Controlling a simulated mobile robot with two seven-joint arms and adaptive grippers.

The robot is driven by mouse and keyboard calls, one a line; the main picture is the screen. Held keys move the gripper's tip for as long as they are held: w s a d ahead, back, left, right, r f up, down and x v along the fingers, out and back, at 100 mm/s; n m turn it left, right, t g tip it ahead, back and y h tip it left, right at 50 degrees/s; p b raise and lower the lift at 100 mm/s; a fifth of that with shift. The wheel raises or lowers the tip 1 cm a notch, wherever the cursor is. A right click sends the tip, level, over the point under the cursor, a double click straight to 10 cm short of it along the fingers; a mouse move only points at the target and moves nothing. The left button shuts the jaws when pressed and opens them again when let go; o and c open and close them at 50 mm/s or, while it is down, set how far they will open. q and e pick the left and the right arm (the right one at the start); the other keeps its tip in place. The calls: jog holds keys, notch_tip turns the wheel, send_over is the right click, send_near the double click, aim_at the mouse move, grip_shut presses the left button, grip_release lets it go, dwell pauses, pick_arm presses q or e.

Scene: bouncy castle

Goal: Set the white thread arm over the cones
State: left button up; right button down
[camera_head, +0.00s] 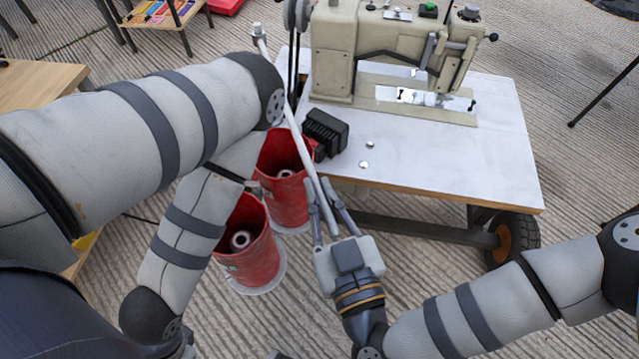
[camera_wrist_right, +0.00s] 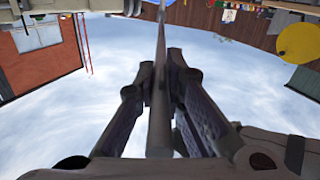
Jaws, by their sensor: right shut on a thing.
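The white thread arm (camera_head: 300,140) is a long thin rod. It runs from a small fitting at the top left of the sewing machine (camera_head: 385,45) down to my right gripper (camera_head: 324,197). The right gripper's fingers are closed around its lower end. In the right wrist view the rod (camera_wrist_right: 160,100) passes between the two fingers. Two cones of thread stand inside red buckets: the near cone (camera_head: 240,240) and the far cone (camera_head: 286,174), partly hidden by the bucket walls. The rod's lower end is to the right of both buckets. My left gripper is out of the picture.
The near red bucket (camera_head: 252,262) and far red bucket (camera_head: 290,205) stand on the ground left of the machine's table (camera_head: 450,165). A black box (camera_head: 326,130) sits at the table's left edge. My left arm crosses close to the buckets. A wheel (camera_head: 510,238) is under the table.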

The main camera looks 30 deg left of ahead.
jog(key=shift+s+a, duration=0.25)
jog(key=shift+s, duration=0.15)
jog(key=c, duration=1.6)
grip_release()
jog(key=shift+c, duration=0.2)
jog(key=shift+a, duration=0.1)
jog(key=v, duration=1.2)
